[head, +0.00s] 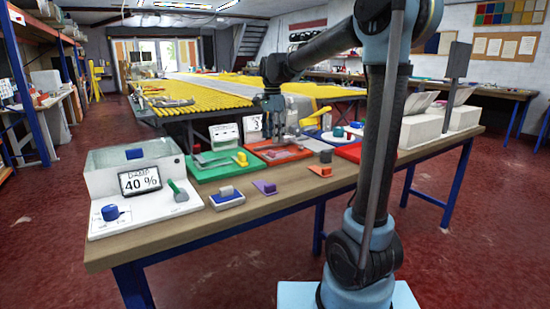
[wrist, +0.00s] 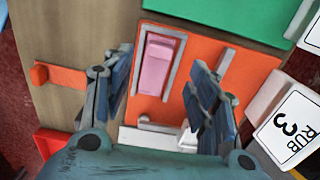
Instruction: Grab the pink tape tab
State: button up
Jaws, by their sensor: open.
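The pink tape tab (wrist: 157,64) is a pink block lying in a grey-railed slot on an orange tray (wrist: 243,72) in the wrist view. My gripper (wrist: 160,68) is open, with one finger on each side of the slot's near part and nothing between the pads. Whether the fingers touch the rails cannot be told. In the head view my gripper (head: 287,139) points down over the orange tray (head: 262,154) on the bench. I cannot make out the pink tab clearly there.
A green tray (head: 211,175) stands left of the orange one, a red tray (head: 349,152) right. An orange tab (head: 320,171), a purple tab (head: 265,187) and a blue-and-white block (head: 227,199) lie along the wooden bench (head: 292,194). A card marked 3 (wrist: 291,128) stands beside the orange tray.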

aim_at(272, 151)
jog(key=shift+f, duration=2.95)
jog(key=shift+c, duration=0.5)
jog(key=c, duration=0.9)
